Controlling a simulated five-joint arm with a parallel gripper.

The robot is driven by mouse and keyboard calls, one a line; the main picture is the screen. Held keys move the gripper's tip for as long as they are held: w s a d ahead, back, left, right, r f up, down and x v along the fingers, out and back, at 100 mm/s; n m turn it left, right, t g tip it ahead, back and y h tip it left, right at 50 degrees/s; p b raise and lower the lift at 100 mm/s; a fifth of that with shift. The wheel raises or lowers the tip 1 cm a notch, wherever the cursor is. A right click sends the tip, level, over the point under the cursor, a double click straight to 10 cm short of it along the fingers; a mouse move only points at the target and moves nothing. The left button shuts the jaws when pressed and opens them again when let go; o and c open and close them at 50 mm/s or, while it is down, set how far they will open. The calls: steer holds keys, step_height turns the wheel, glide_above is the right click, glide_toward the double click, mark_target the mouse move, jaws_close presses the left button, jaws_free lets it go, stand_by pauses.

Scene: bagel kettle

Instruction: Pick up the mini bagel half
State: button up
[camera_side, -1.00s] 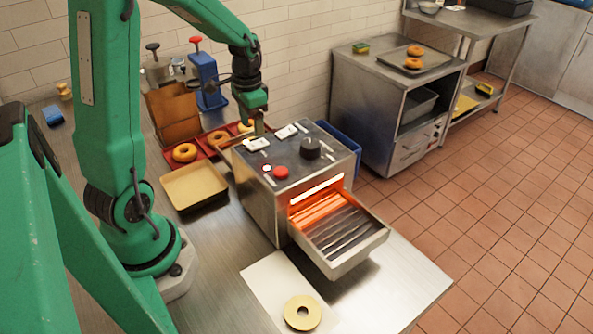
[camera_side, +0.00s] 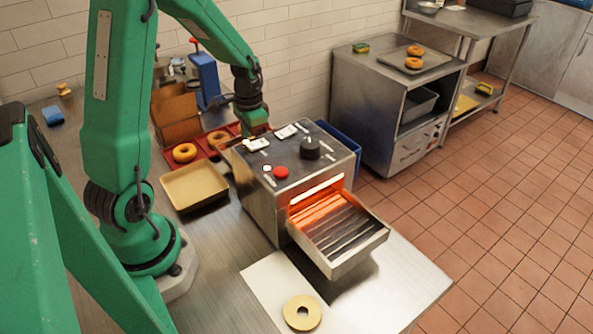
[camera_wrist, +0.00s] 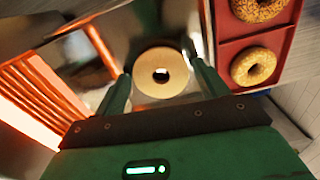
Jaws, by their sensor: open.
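A pale cream ring, a mini bagel half (camera_wrist: 160,86), lies cut face toward the camera in the wrist view. My open gripper (camera_wrist: 157,60) has one green finger on each side of it; whether either finger touches it I cannot tell. In the side view my gripper (camera_side: 257,128) is low behind the steel toaster, and its fingertips and that bagel half are hidden. Another pale bagel half (camera_side: 302,298) lies on a white sheet (camera_side: 262,277) at the front of the table.
The steel toaster (camera_side: 262,208) glows orange, its drawer (camera_side: 335,265) pulled out. A red tray (camera_wrist: 226,50) with seeded bagels (camera_wrist: 257,66) is at right in the wrist view. A shallow tan tray (camera_side: 193,185) stands left of the toaster. Bare table lies around the white sheet.

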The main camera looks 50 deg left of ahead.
steer(key=c, duration=0.8)
step_height(320, 180, up, 10)
stand_by(0.7)
stand_by(0.5)
